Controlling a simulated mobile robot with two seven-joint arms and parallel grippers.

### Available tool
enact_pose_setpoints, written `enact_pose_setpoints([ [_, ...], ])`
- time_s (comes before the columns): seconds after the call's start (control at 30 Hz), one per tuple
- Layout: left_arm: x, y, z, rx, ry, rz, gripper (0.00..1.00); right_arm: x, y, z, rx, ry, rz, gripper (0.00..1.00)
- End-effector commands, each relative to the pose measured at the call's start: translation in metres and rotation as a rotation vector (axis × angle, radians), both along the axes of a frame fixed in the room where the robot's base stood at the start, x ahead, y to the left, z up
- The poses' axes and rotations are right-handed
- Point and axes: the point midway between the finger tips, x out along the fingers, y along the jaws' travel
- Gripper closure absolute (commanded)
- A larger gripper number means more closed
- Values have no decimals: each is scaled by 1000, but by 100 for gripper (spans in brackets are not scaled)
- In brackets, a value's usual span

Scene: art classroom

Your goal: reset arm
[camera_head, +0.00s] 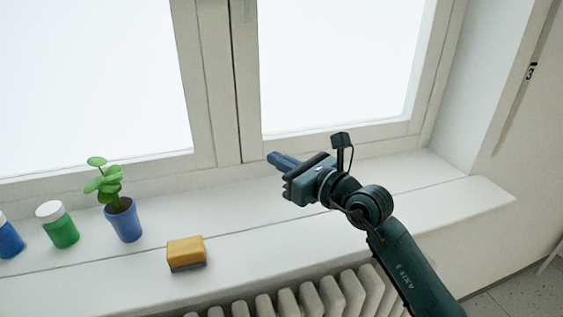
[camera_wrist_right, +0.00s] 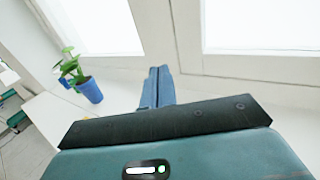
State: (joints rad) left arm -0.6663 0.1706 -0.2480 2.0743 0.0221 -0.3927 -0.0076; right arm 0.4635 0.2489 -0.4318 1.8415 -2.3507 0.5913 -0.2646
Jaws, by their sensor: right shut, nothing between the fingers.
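My right gripper (camera_head: 277,160) is over the windowsill (camera_head: 330,217), in front of the middle of the window frame. Its blue fingers are shut with nothing between them, and they point left toward the window. In the right wrist view the closed fingers (camera_wrist_right: 157,88) stand together in the middle. My right arm (camera_head: 400,265) comes in from the lower right. My left gripper does not show in either view.
A yellow sponge (camera_head: 186,252) lies on the sill's front part. A potted plant (camera_head: 123,220), a green jar (camera_head: 58,226) and a blue jar (camera_head: 8,238) stand at the left. A radiator (camera_head: 310,297) is below. The sill right of my gripper is clear.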

Motion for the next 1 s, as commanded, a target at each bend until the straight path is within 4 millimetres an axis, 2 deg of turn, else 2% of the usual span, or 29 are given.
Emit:
enact_pose_setpoints([
  [0.07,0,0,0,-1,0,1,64,-5,-1,0,16,1,3,100],
  [0.17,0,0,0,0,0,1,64,-17,0,8,133,9,22,100],
  [0.27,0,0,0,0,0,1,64,-35,-6,26,399,32,47,100],
  [0.37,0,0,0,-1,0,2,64,-54,-35,44,776,81,35,100],
  [0.4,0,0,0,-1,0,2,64,-59,-53,48,935,107,12,100],
  [0.47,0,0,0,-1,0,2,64,-66,-83,47,1171,154,-39,100],
  [0.5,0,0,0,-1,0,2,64,-69,-104,41,1324,187,-85,100],
  [0.57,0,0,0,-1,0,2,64,-75,-136,25,1547,247,-172,100],
  [0.63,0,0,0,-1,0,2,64,-84,-171,-5,1791,324,-302,100],
  [0.73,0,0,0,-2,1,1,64,-105,-208,-62,2106,455,-541,100],
  [0.8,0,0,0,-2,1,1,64,-129,-222,-108,2290,558,-742,100],
  [0.9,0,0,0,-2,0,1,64,-166,-226,-161,2462,696,-1015,100],
  [1.0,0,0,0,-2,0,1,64,-199,-221,-195,2550,810,-1240,100],
])
